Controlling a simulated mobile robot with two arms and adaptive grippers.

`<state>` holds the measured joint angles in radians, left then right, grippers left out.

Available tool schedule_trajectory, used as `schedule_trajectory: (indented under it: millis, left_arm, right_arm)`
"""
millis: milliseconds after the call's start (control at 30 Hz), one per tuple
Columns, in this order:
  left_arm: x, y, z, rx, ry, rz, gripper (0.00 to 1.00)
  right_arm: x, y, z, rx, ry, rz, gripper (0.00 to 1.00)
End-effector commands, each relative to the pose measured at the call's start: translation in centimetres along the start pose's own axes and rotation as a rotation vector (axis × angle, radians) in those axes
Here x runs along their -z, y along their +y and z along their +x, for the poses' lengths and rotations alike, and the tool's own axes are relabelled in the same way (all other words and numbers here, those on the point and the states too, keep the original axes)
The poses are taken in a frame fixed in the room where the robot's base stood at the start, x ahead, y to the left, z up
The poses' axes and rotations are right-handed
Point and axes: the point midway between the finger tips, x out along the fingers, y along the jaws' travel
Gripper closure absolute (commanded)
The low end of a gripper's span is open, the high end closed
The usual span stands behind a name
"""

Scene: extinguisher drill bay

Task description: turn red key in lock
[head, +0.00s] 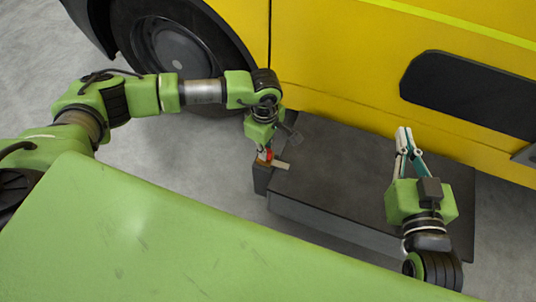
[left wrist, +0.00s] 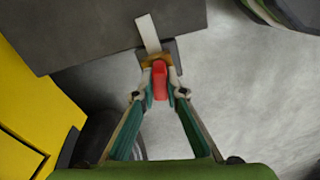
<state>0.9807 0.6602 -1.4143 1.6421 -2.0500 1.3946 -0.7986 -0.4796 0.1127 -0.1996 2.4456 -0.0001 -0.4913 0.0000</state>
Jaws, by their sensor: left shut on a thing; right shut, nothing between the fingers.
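The red key (left wrist: 159,80) shows between the fingertips of my left gripper (left wrist: 159,88) in the left wrist view. My left gripper is shut on it. The key stands at a brass-coloured lock (left wrist: 155,59) just beyond the fingertips; how deep it sits is hidden. In the head view the red key (head: 267,155) is a small spot under my left gripper (head: 264,152), at the left end of the dark box. A pale flat strip (left wrist: 148,33) extends from the lock across the box. My right gripper (head: 404,140) is shut and empty above the box's right part.
The dark grey box (head: 340,175) lies on the concrete floor (head: 190,160) beside a yellow vehicle (head: 340,60) with a large wheel (head: 175,45). The vehicle's side closes off the far edge of the box. The box top between my grippers is clear.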

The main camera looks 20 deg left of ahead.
Motion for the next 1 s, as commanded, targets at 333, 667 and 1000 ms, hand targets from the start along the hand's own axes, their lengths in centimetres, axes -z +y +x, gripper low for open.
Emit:
schedule_trajectory:
  millis: [333,667,1000]
  left_arm:
    - [0.0,-0.1,0.0,0.002,0.000,0.012,0.69]
    - [0.0,0.1,-1.1,-0.002,-0.001,0.012,0.69]
    - [0.0,0.1,-8.0,-0.004,0.000,0.012,0.69]
  right_arm:
    - [0.6,-0.1,0.1,0.002,0.024,0.000,1.00]
    - [0.3,0.0,0.1,0.001,0.015,0.001,1.00]
    - [0.3,0.0,0.1,0.000,0.015,0.001,1.00]
